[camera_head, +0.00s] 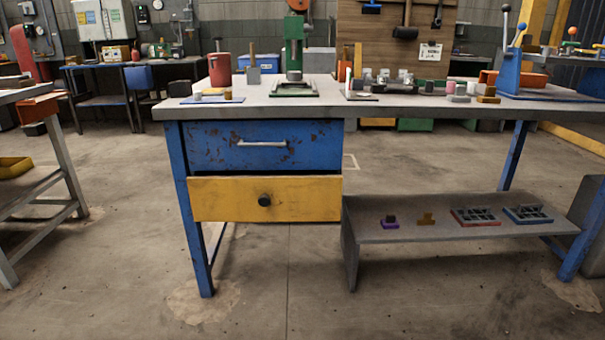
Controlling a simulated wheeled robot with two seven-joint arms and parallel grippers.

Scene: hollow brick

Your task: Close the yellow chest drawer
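The yellow drawer (300,205) is the lower of two drawers under the left side of the workbench. It has a round dark knob (264,200) at its middle. Its front appears to stand out somewhat from the blue drawer above, so it looks partly open; how far is hard to tell from the front. The blue drawer (225,145) has a pale bar handle (262,143) and looks shut. Neither of my grippers is in view.
The grey workbench top (330,107) carries a green press (293,50), a red can (220,70) and small parts. A low shelf (380,235) holds several small items at right. Blue legs (190,210) flank the bench. The floor in front is clear.

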